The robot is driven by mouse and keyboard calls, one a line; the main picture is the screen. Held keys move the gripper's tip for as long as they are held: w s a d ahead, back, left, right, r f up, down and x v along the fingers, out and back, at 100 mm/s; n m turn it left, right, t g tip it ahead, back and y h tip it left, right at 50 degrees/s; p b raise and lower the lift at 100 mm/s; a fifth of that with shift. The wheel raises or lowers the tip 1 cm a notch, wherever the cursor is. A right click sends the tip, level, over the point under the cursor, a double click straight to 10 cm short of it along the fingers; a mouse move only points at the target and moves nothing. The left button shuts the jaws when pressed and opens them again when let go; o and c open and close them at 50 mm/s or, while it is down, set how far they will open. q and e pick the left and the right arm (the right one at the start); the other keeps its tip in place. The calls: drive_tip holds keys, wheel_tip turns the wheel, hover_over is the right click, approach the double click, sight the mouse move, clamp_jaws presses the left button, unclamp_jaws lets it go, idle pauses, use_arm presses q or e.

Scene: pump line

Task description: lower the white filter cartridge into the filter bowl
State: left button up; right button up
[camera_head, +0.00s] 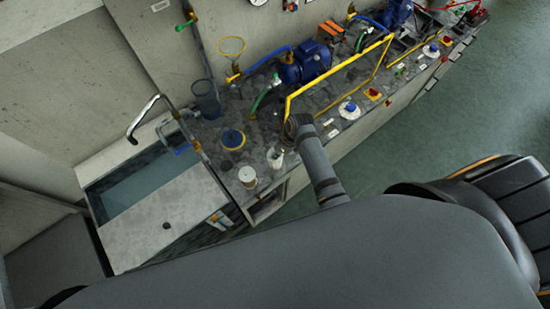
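A short white cylinder, which looks like the filter cartridge (247,176), stands upright on the near left part of the bench, by the sink. A clear bluish cup, which looks like the filter bowl (207,106), is farther back near the wall. Its inside is too small to make out. My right arm reaches over the bench from the lower right. My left gripper is not in view.
A sink (135,188) with water and a curved tap is at left. A blue disc with a yellow ring (232,139) lies between cup and cartridge. Blue pumps (304,66), hoses and a yellow rail (340,68) crowd the bench to the right. Open floor (400,140) lies in front.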

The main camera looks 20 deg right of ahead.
clamp_jaws()
wheel_tip(320, 180, up, 14)
idle(1.2)
